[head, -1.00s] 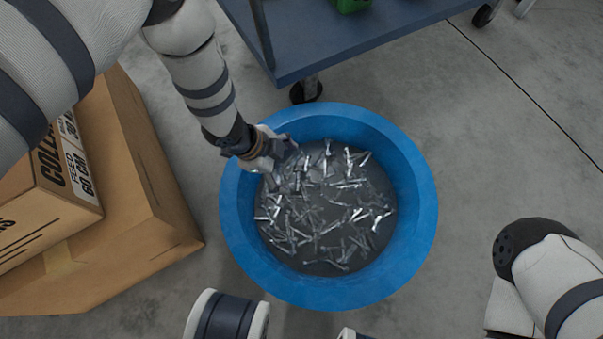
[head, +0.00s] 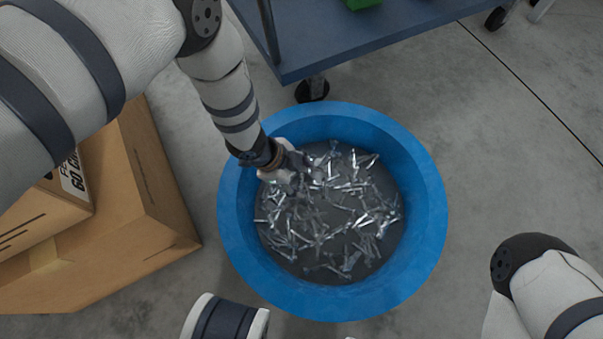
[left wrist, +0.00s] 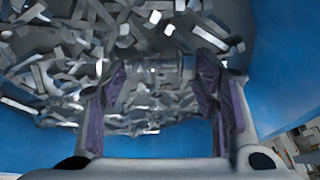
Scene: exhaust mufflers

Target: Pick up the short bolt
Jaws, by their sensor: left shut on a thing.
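Many loose silvery bolts (head: 335,225) lie in a jumbled pile on the grey bottom of a round blue tub (head: 427,220). My left gripper (head: 303,178) reaches into the tub over the upper left part of the pile. In the left wrist view, its two purple-padded fingers (left wrist: 162,82) are shut on a short bolt (left wrist: 158,70) lying crosswise between them. Other bolts (left wrist: 60,70) are close behind and around the fingers. The held bolt cannot be made out in the head view. My right gripper is out of view.
The tub wall (left wrist: 280,60) rises around the gripper. A blue wheeled cart (head: 350,45) stands just beyond the tub. Cardboard boxes (head: 140,215) stand at the left. The concrete floor to the right of the tub is clear.

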